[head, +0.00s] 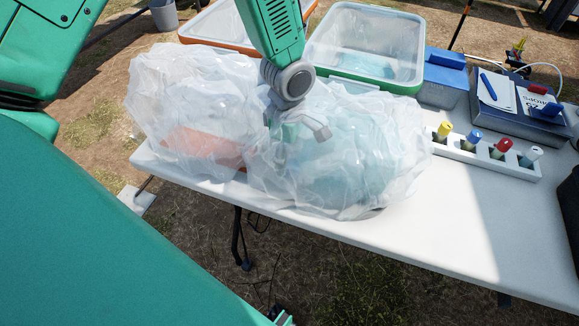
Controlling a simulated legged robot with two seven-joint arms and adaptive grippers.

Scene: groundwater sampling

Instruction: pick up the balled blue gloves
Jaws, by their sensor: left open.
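I cannot pick out the balled blue gloves as a separate thing. A clear, pale teal-tinted plastic bag (350,170) bulges at the table's front edge. My left gripper (300,128) points down over this bag's upper left side, its fingers apart. The fingers look partly veiled by the film, and I see nothing clearly held between them. A second clear bag (190,95) stands to the left, with an orange-red patch showing low inside it. My right gripper is not in view.
The white table (470,225) is bare at right front. Behind the bags stand an orange-rimmed bin (205,41) and a green-rimmed clear bin (385,87). A white rack (470,157) with several coloured-cap vials, a blue box (445,58) and a dark blue case (520,115) stand right.

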